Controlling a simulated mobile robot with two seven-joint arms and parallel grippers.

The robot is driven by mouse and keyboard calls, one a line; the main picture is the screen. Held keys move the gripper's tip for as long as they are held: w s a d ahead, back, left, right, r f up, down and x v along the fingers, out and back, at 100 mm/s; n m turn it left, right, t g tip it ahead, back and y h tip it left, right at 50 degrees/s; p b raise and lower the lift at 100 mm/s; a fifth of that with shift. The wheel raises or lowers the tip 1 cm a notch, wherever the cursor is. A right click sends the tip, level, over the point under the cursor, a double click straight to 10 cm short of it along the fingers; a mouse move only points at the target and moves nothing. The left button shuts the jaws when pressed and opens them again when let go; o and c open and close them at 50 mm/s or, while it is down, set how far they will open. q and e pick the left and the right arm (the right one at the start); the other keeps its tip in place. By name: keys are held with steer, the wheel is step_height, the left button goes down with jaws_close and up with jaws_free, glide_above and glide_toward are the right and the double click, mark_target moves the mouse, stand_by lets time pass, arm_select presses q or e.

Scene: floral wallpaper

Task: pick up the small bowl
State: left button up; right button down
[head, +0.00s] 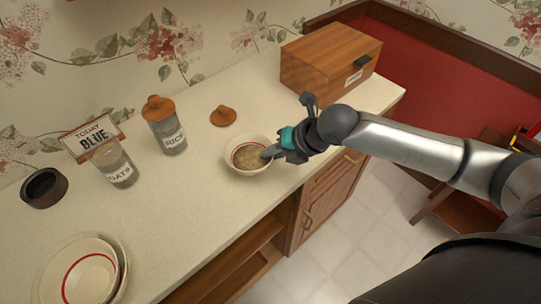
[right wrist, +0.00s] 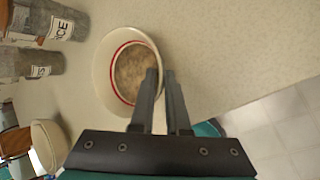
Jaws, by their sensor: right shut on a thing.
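The small bowl (head: 232,161) is cream with a red band inside and brown, grainy contents. It is near the counter's front edge in the head view; I cannot tell whether it touches the counter. It also shows in the right wrist view (right wrist: 103,72). My right gripper (head: 268,153) reaches in from the right and is shut on the bowl's right-hand rim. In the right wrist view its two fingers (right wrist: 161,76) straddle that rim, one inside and one outside. My left gripper is not in view.
A rice jar (head: 168,132), a lid (head: 223,116), an oats jar (head: 117,170) with a "TODAY BLUE" sign (head: 92,137), and a dark round pot (head: 44,188) stand behind and left. Larger stacked bowls (head: 75,283) are front left. A wooden box (head: 325,62) is back right.

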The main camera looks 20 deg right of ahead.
step_height(320, 180, up, 18)
steer(key=p, duration=0.3)
steer(key=shift+a, duration=0.1)
stand_by(0.8)
